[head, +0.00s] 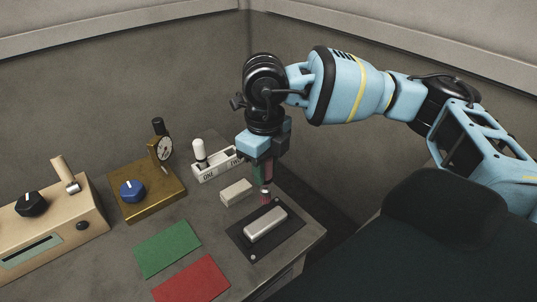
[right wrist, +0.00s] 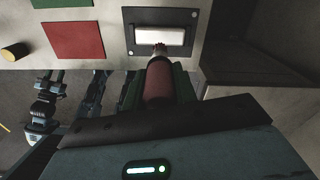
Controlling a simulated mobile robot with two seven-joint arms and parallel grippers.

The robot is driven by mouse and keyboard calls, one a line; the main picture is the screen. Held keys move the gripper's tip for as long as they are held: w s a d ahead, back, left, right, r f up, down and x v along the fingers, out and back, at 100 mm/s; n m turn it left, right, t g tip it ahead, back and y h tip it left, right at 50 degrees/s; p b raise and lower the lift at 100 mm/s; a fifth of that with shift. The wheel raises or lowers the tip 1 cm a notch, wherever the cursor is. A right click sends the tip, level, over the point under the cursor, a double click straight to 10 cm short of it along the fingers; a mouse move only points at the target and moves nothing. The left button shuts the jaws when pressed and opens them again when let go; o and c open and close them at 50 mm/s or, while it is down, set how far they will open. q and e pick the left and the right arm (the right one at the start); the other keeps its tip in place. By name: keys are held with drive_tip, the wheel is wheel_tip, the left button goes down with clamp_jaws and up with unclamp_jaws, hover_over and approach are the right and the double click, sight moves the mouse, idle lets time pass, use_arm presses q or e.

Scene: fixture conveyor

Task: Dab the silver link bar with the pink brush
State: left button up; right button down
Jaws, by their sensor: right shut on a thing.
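The silver link bar (head: 265,224) lies on a dark plate (head: 240,243) near the right front of the table in the head view. It also shows in the right wrist view (right wrist: 160,36), beyond the brush tip.
A pale block (head: 236,192) lies just behind the plate. Green (head: 167,249) and red (head: 193,281) mats lie to the left. A white labelled holder (head: 217,166), a brass gauge box (head: 147,196) and a beige box (head: 50,226) stand farther back and left. The table's edge is close on the right.

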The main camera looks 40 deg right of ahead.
sight(266, 192)
use_arm(q)
drive_tip(key=shift+s+d+f, duration=0.1)
drive_tip(key=shift+d, duration=0.05)
